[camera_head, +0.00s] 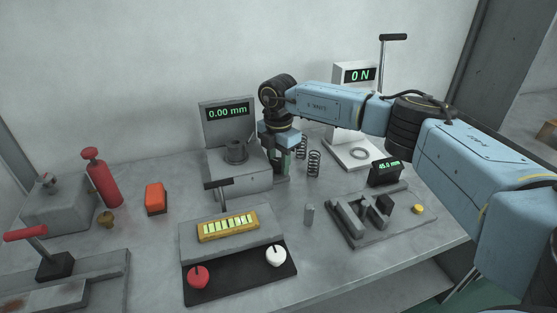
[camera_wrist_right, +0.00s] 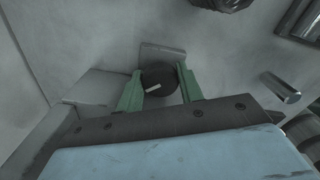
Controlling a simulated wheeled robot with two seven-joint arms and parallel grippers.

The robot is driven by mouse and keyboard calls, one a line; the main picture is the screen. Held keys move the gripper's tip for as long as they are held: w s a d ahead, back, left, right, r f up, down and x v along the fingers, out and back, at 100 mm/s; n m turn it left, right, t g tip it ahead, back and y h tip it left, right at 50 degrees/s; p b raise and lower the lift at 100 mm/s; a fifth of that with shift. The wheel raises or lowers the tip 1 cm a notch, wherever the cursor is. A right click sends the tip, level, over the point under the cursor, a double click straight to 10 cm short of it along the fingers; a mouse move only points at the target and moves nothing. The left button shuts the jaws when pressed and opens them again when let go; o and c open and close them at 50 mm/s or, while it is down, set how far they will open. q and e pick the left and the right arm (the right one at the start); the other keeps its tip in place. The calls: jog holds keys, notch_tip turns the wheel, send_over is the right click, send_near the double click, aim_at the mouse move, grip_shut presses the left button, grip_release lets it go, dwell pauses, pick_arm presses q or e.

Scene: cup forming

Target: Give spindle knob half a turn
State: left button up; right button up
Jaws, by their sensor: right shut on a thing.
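The spindle knob (camera_wrist_right: 158,80) is a dark round knob with a white mark line, seen in the right wrist view. My right gripper (camera_wrist_right: 160,84) is shut on it, with one green finger on each side. The white line lies slightly tilted, its right end higher. In the head view my right gripper (camera_head: 288,163) points down at the right side of the grey gauge block (camera_head: 238,180), whose display reads 0.00 mm. There the gripper and arm hide the knob. My left gripper is not in view.
Two dark coil springs (camera_head: 313,162) stand just right of my gripper. A white force stand (camera_head: 357,150) reading 0 N is behind. A grey fixture (camera_head: 375,219) and a small upright metal pin (camera_head: 309,214) are in front. A yellow level vial (camera_head: 228,226) sits front left.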

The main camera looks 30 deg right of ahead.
aim_at(278, 161)
jog(key=o, duration=1)
jog(key=shift+r, duration=0.1)
notch_tip(278, 161, up, 8)
jog(key=p, duration=0.7)
